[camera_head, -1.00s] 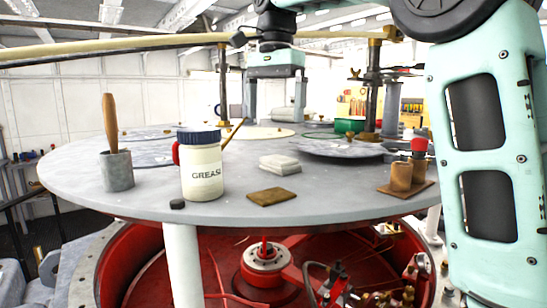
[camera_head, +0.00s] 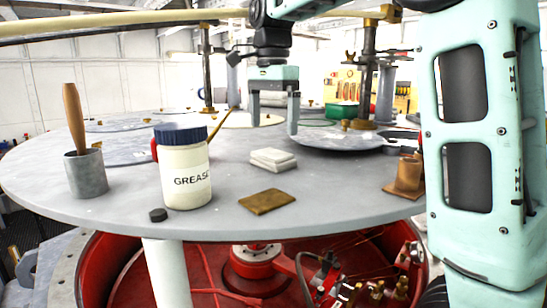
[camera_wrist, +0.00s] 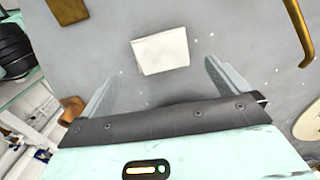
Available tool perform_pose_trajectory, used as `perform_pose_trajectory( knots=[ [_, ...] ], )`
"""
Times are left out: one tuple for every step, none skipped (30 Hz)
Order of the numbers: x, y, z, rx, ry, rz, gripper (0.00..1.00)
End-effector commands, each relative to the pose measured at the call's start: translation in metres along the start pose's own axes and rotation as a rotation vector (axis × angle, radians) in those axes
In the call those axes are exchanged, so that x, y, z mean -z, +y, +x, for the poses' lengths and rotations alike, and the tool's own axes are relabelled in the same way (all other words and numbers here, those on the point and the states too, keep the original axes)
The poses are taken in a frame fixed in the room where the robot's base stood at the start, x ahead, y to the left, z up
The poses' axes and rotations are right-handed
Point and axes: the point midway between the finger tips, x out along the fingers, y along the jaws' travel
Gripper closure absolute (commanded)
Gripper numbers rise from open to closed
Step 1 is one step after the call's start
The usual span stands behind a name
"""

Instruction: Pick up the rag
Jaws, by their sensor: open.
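The rag (camera_head: 273,159) is a white folded cloth lying flat on the round grey table. It also shows in the wrist view (camera_wrist: 160,51), pale and roughly square, just beyond the fingertips and between their lines. My gripper (camera_head: 273,127) is open and empty, pointing down above the table. In the head view it appears above and behind the rag, with a gap between. In the wrist view my two fingers (camera_wrist: 161,70) are spread wide, and neither touches the rag.
A brown flat pad (camera_head: 267,202) lies in front of the rag. A grease jar (camera_head: 184,175) stands to its left, beside a grey cup (camera_head: 87,174) with a wooden handle and a small black puck (camera_head: 158,215). A copper-coloured cylinder (camera_head: 410,174) stands at right. A metal disc (camera_head: 340,141) lies behind.

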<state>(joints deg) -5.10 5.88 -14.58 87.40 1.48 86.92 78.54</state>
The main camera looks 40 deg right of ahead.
Motion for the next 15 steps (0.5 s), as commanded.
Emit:
perform_pose_trajectory(
  knots=[
    [0.0, 0.001, 0.007, -0.003, 0.0, 0.0, 0.0],
    [0.0, 0.001, 0.011, -0.004, -0.001, 0.0, 0.0],
    [0.0, 0.0, 0.015, -0.002, 0.0, 0.0, 0.0],
    [0.0, 0.0, 0.018, -0.002, 0.0, 0.0, 0.0],
    [0.0, 0.0, 0.021, -0.001, 0.0, 0.0, 0.0],
    [0.0, 0.0, 0.023, 0.0, 0.0, 0.0, 0.0],
    [0.0, 0.0, 0.024, 0.0, 0.0, 0.0, 0.0],
    [0.0, 0.0, 0.025, -0.001, 0.0, 0.0, 0.0],
    [0.001, 0.0, 0.028, -0.002, 0.0, 0.0, 0.0],
    [0.001, 0.0, 0.03, -0.002, 0.0, 0.0, 0.0],
    [0.001, 0.0, 0.033, -0.003, 0.0, 0.0, 0.0],
    [0.002, 0.0, 0.037, -0.003, 0.0, 0.001, 0.0],
    [0.003, 0.0, 0.041, -0.005, -0.001, 0.001, 0.0],
    [0.004, 0.0, 0.046, -0.005, -0.001, 0.001, 0.0],
    [0.005, 0.0, 0.052, -0.006, -0.001, 0.001, 0.0]
  ],
)
